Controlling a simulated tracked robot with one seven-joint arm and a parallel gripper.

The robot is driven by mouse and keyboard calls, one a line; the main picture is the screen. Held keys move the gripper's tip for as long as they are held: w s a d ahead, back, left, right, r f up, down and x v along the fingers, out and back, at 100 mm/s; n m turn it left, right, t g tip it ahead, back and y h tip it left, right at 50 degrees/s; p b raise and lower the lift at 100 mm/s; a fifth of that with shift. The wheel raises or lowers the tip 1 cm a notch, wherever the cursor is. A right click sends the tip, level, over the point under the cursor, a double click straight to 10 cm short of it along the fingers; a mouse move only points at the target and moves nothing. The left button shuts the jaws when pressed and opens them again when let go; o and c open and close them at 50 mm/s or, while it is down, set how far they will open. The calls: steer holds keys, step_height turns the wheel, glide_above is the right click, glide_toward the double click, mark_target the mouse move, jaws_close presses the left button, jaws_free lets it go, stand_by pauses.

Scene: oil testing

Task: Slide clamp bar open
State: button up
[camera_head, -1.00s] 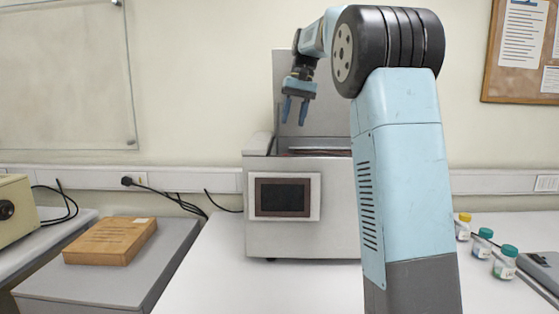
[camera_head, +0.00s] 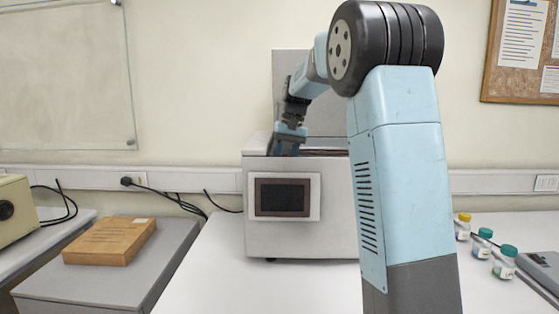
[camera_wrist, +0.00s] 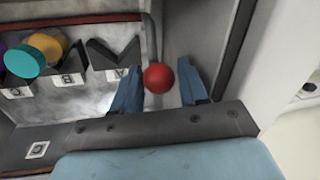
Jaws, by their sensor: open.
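The oil testing machine (camera_head: 335,215) is a pale box on the white table, with a dark screen on its front and its lid raised. My gripper (camera_head: 285,150) points down into the left part of its open top. In the wrist view my gripper (camera_wrist: 158,90) is open, with a blue finger on each side of a red ball knob (camera_wrist: 158,78). The knob appears to sit on a grey bar (camera_wrist: 151,42), probably the clamp bar. I cannot tell whether the fingers touch the knob.
In the wrist view, a dark holder with V-shaped notches (camera_wrist: 112,58) and bottles with teal (camera_wrist: 24,60) and orange caps lie left of the fingers. The chamber's right wall is close by. A cardboard box (camera_head: 110,241) and several small bottles stand well away.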

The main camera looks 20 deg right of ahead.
steer(key=shift+f, duration=0.1)
steer(key=shift+c, duration=0.3)
jaws_close()
